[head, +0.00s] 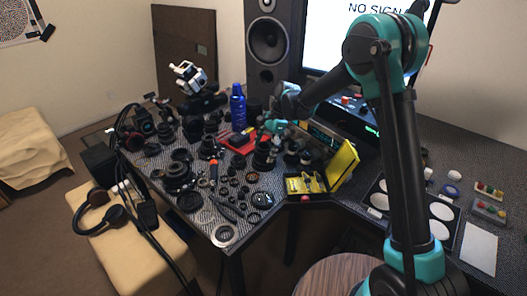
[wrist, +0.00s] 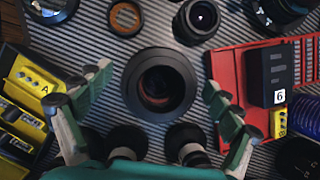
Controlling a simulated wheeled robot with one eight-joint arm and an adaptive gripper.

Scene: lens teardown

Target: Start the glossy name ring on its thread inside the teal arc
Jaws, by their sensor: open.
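In the wrist view a dark lens barrel (wrist: 160,85) stands upright on the ribbed mat, with a wide black ring around its opening and a reddish glint inside. My gripper (wrist: 157,82) is open above it, one green-padded finger on each side, apart from the barrel. In the head view my gripper (head: 274,126) is small and hangs over the crowded bench, above a dark upright lens (head: 262,156). I cannot tell whether the wide black ring is the glossy name ring. I cannot make out a teal arc or the thread.
A red tray (wrist: 222,68) with a black box marked 6 (wrist: 278,75) stands close on the right. Other lenses (wrist: 197,20) stand behind. In the head view, loose rings and parts (head: 190,201) crowd the bench's left.

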